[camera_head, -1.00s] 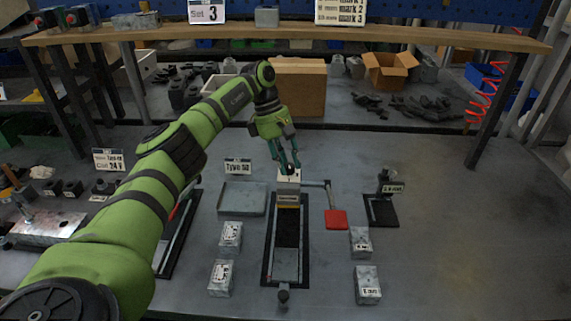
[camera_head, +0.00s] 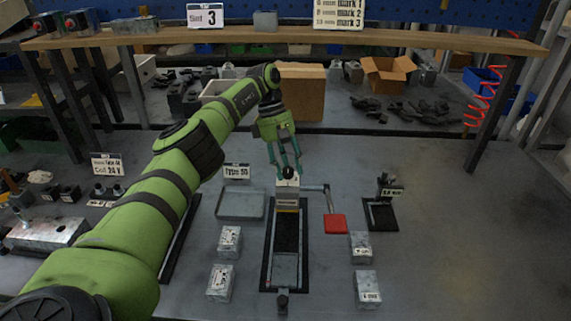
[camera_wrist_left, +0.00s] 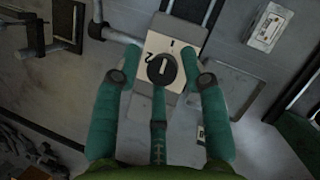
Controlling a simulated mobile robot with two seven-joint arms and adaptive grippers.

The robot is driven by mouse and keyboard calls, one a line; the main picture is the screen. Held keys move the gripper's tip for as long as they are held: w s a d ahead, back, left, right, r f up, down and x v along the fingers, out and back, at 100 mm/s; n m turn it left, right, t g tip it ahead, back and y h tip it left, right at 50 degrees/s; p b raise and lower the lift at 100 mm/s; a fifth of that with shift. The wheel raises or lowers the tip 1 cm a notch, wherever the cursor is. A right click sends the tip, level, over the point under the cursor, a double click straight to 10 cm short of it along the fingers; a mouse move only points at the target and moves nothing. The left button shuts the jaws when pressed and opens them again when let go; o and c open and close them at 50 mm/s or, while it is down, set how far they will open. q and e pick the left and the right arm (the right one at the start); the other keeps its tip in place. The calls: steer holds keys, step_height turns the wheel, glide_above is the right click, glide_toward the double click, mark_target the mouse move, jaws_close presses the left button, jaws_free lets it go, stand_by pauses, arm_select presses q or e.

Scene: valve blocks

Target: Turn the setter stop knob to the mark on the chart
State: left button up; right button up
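The setter block (camera_head: 287,188) is pale, with a dark round setter stop knob (camera_head: 288,172) on top. In the left wrist view the knob (camera_wrist_left: 161,69) has a pale bar across it. A "2" shows at its left and another mark above it; I cannot tell which mark the bar meets. My left gripper (camera_head: 286,165) is open just above the knob. In the wrist view its fingers (camera_wrist_left: 160,76) spread around the knob, with gaps at both sides. The chart (camera_head: 338,15) lists marks 1, 2 and 3. My right gripper is out of view.
A lever with a red pad (camera_head: 335,223) sticks out right of the setter. Metal blocks (camera_head: 229,241) stand on both sides of its track. A grey tray (camera_head: 240,204) lies at left. A "Set 3" sign (camera_head: 205,15) stands on the shelf.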

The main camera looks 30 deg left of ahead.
mark_target(288, 169)
arm_select(q)
steer(key=shift+d+r, duration=0.1)
steer(key=shift+d, duration=0.1)
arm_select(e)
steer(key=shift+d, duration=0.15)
arm_select(q)
steer(key=shift+a, duration=0.15)
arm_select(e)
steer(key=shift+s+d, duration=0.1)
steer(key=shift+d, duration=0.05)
arm_select(q)
steer(key=shift+r, duration=0.3)
step_height(288, 169, up, 10)
steer(key=shift+f, duration=0.25)
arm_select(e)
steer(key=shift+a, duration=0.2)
arm_select(q)
steer(key=shift+d+f, duration=0.1)
steer(key=shift+d, duration=0.1)
